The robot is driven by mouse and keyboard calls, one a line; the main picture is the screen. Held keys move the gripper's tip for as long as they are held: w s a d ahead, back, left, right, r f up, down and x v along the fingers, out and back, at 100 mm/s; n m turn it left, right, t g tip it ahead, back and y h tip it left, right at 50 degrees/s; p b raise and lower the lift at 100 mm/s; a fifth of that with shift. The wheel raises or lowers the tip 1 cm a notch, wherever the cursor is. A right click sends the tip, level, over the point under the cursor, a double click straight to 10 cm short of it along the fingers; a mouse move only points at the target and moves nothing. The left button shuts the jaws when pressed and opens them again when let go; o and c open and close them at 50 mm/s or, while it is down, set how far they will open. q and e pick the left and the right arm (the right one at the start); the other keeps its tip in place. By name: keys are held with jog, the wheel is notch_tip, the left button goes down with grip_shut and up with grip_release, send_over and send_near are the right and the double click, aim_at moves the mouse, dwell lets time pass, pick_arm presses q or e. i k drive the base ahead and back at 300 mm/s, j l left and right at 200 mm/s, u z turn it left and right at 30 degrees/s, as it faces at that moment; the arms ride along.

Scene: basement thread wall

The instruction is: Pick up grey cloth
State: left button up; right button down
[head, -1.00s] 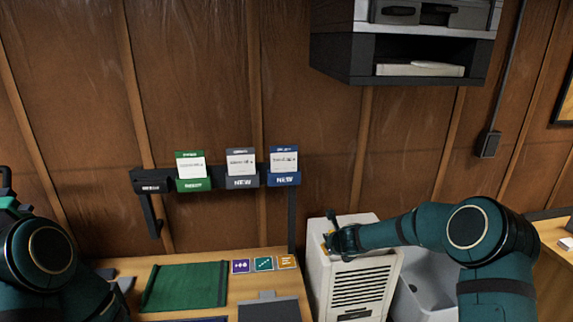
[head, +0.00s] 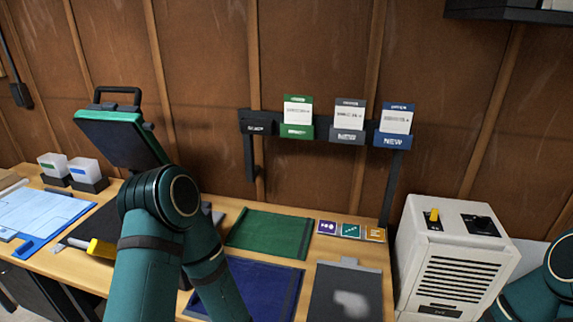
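A light grey patch (head: 350,303), which looks like the grey cloth, lies on a dark grey mat (head: 335,278) at the front of the wooden table. It is small and soft-edged, and I cannot make out folds. My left arm rises from the lower edge, bends at the elbow and reaches down over the blue mat (head: 265,287), left of the grey mat. My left gripper is out of sight below. Only part of my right arm shows in the lower right corner, and its gripper is out of view.
A green mat (head: 270,233) and several small cards (head: 351,230) lie behind. A white vented machine (head: 455,262) with a yellow switch (head: 433,216) stands right of the table. A dark panel with a handle (head: 118,130) stands left, near my elbow. Wall pockets (head: 346,135) hang above.

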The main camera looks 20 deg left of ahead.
aim_at(217, 217)
jog(key=u, duration=1.05)
jog(key=k+j, duration=0.05)
